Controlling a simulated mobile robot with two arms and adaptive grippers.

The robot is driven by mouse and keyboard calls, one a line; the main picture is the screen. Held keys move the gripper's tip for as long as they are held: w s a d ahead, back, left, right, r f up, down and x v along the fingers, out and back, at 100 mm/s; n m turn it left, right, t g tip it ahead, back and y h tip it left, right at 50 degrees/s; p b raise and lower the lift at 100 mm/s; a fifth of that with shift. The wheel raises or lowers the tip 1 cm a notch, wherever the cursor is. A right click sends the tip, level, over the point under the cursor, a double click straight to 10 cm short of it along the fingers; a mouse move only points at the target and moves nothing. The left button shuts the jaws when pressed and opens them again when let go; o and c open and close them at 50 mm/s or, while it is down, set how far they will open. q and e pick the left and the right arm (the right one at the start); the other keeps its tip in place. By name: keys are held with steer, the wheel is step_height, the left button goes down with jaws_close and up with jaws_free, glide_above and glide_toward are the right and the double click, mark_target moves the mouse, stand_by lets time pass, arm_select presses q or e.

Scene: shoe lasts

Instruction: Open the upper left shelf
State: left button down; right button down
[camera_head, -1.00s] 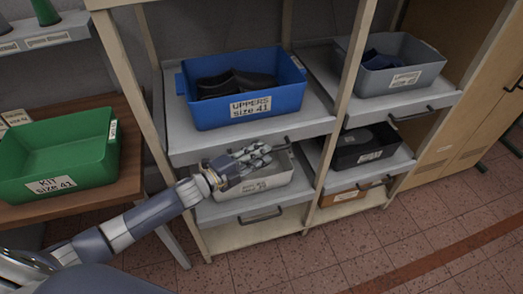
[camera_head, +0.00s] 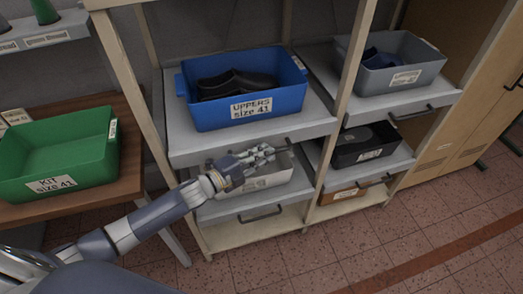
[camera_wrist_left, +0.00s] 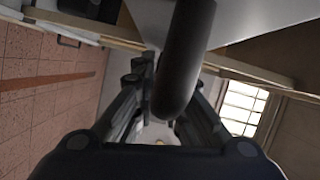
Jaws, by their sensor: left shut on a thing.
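The upper left shelf (camera_head: 205,148) is a grey pull-out shelf in the wooden rack and carries a blue bin (camera_head: 248,95) labelled "UPPERS size 41" with dark shoe uppers in it. My left gripper (camera_head: 258,156) is at the shelf's front edge, just below the bin. It is shut on the shelf's handle, which the fingers mostly hide in the head view. In the left wrist view the dark handle bar (camera_wrist_left: 186,60) runs between the fingers, with the pale shelf (camera_wrist_left: 245,14) behind it. My right gripper is not in view.
A lower left shelf (camera_head: 225,208) with a light bin (camera_head: 265,178) is under my gripper. Right-hand shelves hold a grey bin (camera_head: 400,75) and a black bin (camera_head: 360,155). A green kit bin (camera_head: 60,160) stands on a wooden table at left. Floor in front is clear.

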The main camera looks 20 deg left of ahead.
arm_select(q)
steer(key=s+d+p, duration=0.1)
steer(key=s+d, duration=0.8)
steer(key=s, duration=0.4)
steer(key=s+d+p, duration=0.1)
steer(key=s+d, duration=0.8)
steer(key=s, duration=0.5)
steer(key=shift+s+d, duration=0.25)
steer(key=shift+d, duration=0.05)
steer(key=c, duration=1.9)
jaws_free()
steer(key=v, duration=1.2)
